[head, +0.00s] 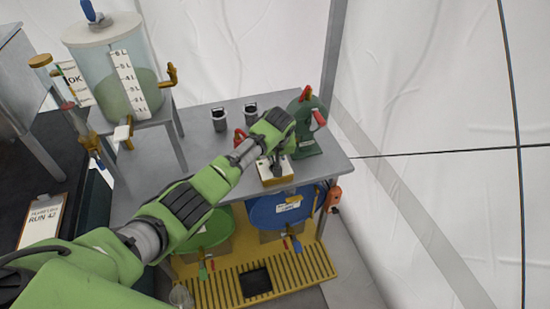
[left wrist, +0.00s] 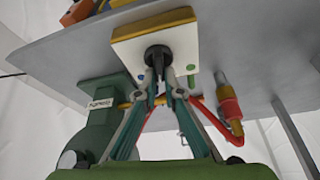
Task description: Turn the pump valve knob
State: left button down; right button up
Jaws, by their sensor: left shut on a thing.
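The black pump valve knob (left wrist: 155,55) sits on the pale face of a small white and yellow box, seen in the left wrist view. The box (head: 272,175) rests on the grey table near its front edge in the head view. My left gripper (left wrist: 160,84) is shut on the knob, one fingertip on each side. In the head view my left gripper (head: 276,158) is over the box, and my arm hides the knob there. A green pump (head: 308,125) stands just right of and behind the box. My right gripper is not in view.
Two small dark cups (head: 235,117) stand behind on the grey table (head: 198,137). A clear tank with green liquid (head: 118,75) stands at the left. Blue (head: 283,208) and green (head: 212,229) drums sit below on a yellow grating (head: 300,269).

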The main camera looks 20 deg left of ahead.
pick_arm(q)
jog(key=shift+r+m+h+p, duration=0.1)
jog(key=shift+m+h+p, duration=0.4)
jog(key=shift+m+p, duration=0.6)
jog(key=m+h, duration=0.1)
jog(key=m, duration=0.1)
jog(key=shift+d+m+p, duration=0.1)
jog(key=shift+m+p, duration=0.3)
jog(key=m+h, duration=0.1)
jog(key=m, duration=0.1)
jog(key=shift+d+m, duration=0.1)
jog(key=shift+m, duration=0.2)
jog(key=m, duration=0.1)
jog(key=m+h+b, duration=0.1)
jog(key=shift+d+f+m, duration=0.1)
jog(key=shift+f+m, duration=0.1)
jog(key=shift+m, duration=0.1)
jog(key=shift+s+m+g+b, duration=0.1)
jog(key=shift+m+g+b, duration=0.2)
jog(key=shift+m+b, duration=0.15)
jog(key=shift+m, duration=0.25)
jog(key=c, duration=2.2)
grip_release()
jog(key=shift+o, duration=0.2)
jog(key=shift+r, duration=0.1)
